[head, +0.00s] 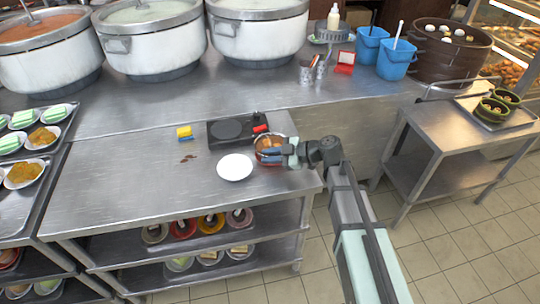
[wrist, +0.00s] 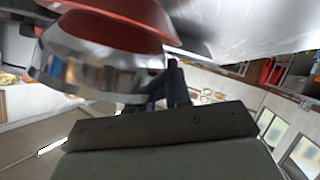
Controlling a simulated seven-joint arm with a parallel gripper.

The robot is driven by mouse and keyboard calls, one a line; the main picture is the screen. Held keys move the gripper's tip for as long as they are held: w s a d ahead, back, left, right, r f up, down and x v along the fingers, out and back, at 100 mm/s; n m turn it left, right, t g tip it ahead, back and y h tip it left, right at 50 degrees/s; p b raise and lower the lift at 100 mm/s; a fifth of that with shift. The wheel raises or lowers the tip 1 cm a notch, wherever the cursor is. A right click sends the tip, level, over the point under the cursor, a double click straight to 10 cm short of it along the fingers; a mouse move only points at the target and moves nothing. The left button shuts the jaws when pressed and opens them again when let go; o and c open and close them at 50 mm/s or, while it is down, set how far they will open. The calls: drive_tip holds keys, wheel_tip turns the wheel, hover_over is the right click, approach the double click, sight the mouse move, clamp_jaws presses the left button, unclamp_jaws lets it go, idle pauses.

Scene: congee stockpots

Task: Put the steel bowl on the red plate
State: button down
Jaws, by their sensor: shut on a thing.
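The steel bowl (head: 268,144) is at the right end of the worktable in the head view, with orange-brown contents. My gripper (head: 290,151) is shut on its right side. In the wrist view, which looks upside down, the shiny bowl (wrist: 95,72) fills the upper left beside my gripper's dark fingers (wrist: 172,85). A red round thing, apparently the red plate (wrist: 110,22), shows right against the bowl's underside in that view. In the head view the bowl mostly hides it. I cannot tell whether bowl and plate touch.
A white plate (head: 235,168) lies just left of the bowl. A black burner (head: 232,131) with a red item (head: 260,129) stands behind it. A yellow and blue sponge (head: 184,132) is farther left. Large pots (head: 152,45) line the back. The table's left middle is clear.

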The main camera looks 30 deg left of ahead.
drive_tip(key=shift+f, duration=0.15)
drive_tip(key=c, duration=1)
unclamp_jaws()
drive_tip(key=shift+c, duration=1.3)
drive_tip(key=shift+w+d, duration=0.1)
drive_tip(key=shift+d, duration=0.15)
drive_tip(key=shift+v, duration=2.25)
wheel_tip(320, 180, up, 7)
